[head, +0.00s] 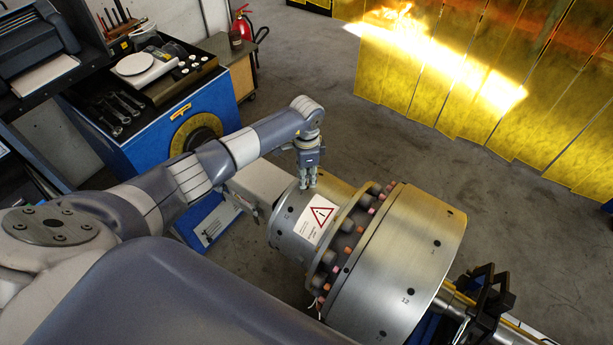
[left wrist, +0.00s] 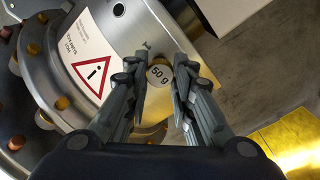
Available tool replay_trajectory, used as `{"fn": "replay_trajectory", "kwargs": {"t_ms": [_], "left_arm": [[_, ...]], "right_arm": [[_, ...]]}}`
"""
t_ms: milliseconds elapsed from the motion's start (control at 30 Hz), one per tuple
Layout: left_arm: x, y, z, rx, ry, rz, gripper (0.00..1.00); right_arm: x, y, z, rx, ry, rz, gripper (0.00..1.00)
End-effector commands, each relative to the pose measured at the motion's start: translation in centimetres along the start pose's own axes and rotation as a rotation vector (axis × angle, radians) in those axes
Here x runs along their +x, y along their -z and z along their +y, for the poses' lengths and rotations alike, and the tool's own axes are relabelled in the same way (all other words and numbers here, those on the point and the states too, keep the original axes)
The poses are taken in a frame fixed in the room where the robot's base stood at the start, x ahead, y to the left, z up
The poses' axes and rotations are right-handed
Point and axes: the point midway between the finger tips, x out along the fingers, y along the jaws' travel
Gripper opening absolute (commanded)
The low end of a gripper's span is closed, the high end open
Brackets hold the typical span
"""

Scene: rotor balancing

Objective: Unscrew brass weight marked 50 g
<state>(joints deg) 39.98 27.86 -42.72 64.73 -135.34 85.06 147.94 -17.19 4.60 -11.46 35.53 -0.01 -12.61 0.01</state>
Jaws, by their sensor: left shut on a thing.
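The brass weight marked 50 g (left wrist: 159,74) sits on the curved side of the steel rotor (left wrist: 125,35), its round marked face toward the left wrist camera. My left gripper (left wrist: 159,88) has one finger on each side of the weight and is shut on it. In the head view my left gripper (head: 307,186) points down at the top of the rotor's narrower end, left of the wide drum (head: 410,255). The weight is too small and covered to make out there. My right gripper is not in view.
A warning label (head: 316,220) is on the rotor beside the gripper. A bolted flange (head: 345,245) lies to its right. A blue bench (head: 165,135) with tools and a scale (head: 135,64) stands at the back left. Yellow curtains (head: 480,80) hang behind. Open floor lies between.

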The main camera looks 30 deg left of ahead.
Motion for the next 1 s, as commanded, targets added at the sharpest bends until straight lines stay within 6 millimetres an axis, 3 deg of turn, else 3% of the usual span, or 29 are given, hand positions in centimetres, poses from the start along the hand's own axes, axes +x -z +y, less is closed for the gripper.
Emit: {"fn": "replay_trajectory", "kwargs": {"t_ms": [567,1000], "left_arm": [[-4.7,0.0,-0.1,0.001,0.002,0.001,0.00],[-5.0,0.0,0.0,0.022,0.000,0.000,0.00]], "right_arm": [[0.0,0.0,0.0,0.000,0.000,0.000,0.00],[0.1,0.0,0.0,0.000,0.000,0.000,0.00]]}}
